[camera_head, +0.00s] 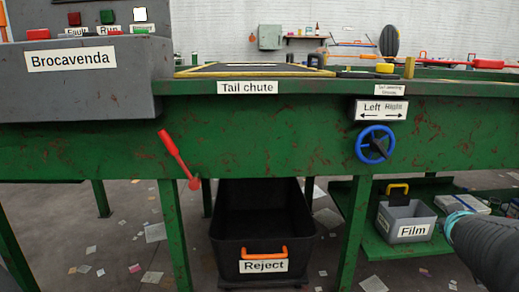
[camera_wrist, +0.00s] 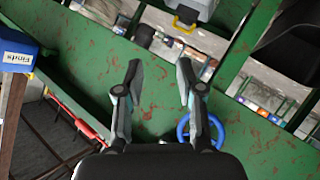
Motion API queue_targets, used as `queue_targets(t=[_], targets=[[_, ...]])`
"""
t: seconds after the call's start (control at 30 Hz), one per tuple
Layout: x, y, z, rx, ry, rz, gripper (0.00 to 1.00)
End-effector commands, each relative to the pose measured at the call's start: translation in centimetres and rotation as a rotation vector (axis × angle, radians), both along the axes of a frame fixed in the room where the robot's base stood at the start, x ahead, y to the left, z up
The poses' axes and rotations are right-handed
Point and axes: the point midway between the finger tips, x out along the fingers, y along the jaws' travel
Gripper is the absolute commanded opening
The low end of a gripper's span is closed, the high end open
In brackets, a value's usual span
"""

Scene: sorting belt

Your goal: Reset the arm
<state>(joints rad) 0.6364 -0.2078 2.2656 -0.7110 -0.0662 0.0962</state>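My gripper (camera_wrist: 160,68) shows in the wrist view with its two dark fingers spread apart. Nothing is between the fingertips. Behind it are a green, rust-marked surface and a blue handwheel (camera_wrist: 214,128), which lies close beside the right finger in the picture. In the head view a grey part of my arm with a teal ring enters at the right edge, in front of the lower shelf. The fingers cannot be made out in the head view.
The green sorting frame (camera_head: 270,135) spans the head view, with a red lever (camera_head: 175,152) and blue handwheel (camera_head: 375,144). Below are a black Reject bin (camera_head: 229,252) and a grey Film bin (camera_head: 405,215). A blue Finds container (camera_wrist: 18,50) is left in the wrist view.

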Motion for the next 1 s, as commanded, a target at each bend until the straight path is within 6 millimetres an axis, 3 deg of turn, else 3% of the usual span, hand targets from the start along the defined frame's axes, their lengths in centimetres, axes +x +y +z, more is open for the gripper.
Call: queue_targets(t=[0.17, 0.27, 0.43, 0.5, 0.63, 0.8, 1.0], targets=[[-4.9, 3.6, -2.2, 0.177, 0.154, -0.151, 0.38], [-7.8, 7.3, -3.2, 0.295, 0.248, -0.196, 0.38], [-12.8, 15.8, -3.7, 0.492, 0.410, -0.188, 0.38], [-14.7, 19.4, -3.3, 0.559, 0.463, -0.153, 0.38], [-17.2, 24.6, -1.9, 0.631, 0.507, -0.059, 0.38], [-18.1, 28.1, 0.8, 0.619, 0.476, 0.073, 0.38], [-18.3, 29.6, 2.2, 0.598, 0.465, 0.143, 0.38]])
